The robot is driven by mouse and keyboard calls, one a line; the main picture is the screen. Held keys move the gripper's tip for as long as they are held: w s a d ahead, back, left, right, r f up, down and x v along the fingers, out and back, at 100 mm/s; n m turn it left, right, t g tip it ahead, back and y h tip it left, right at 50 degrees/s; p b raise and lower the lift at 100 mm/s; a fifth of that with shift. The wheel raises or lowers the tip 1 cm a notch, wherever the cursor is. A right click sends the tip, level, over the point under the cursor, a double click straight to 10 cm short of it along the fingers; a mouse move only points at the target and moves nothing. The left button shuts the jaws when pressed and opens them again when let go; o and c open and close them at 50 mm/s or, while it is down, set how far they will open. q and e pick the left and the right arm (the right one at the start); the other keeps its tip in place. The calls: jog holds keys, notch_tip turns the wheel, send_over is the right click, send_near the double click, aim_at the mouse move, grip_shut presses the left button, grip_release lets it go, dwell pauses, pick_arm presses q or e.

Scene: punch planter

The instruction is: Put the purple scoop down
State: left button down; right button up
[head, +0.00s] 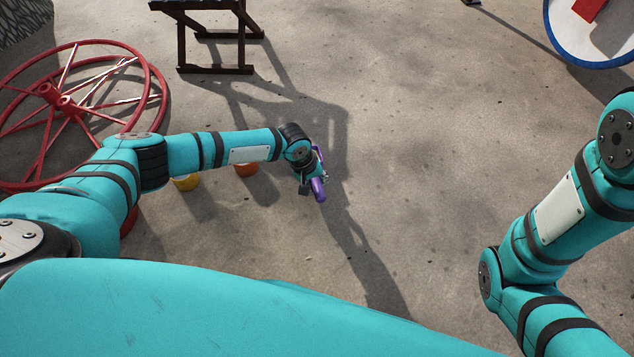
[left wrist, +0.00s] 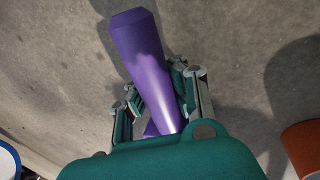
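The purple scoop (head: 319,189) is in my left gripper (head: 311,179), out in front of me over the concrete floor. In the left wrist view the scoop's thick purple handle (left wrist: 146,65) runs up between the two fingers of my left gripper (left wrist: 160,95), which press in on both sides of it. The scoop's other end is mostly hidden behind the gripper's teal body. I cannot tell exactly how high the scoop is above the floor. My right arm shows at the right, but its gripper is out of view.
An orange pot (head: 246,169) and a yellow pot (head: 186,183) show under my left arm. Red spoked wheels (head: 40,150) stand at the left. A dark wooden stand (head: 215,69) is at the back. A blue-rimmed round container (head: 590,62) is far right. The middle floor is clear.

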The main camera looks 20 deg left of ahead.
pick_arm(q)
jog(key=shift+f, duration=0.15)
jog(key=c, duration=1.4)
grip_release()
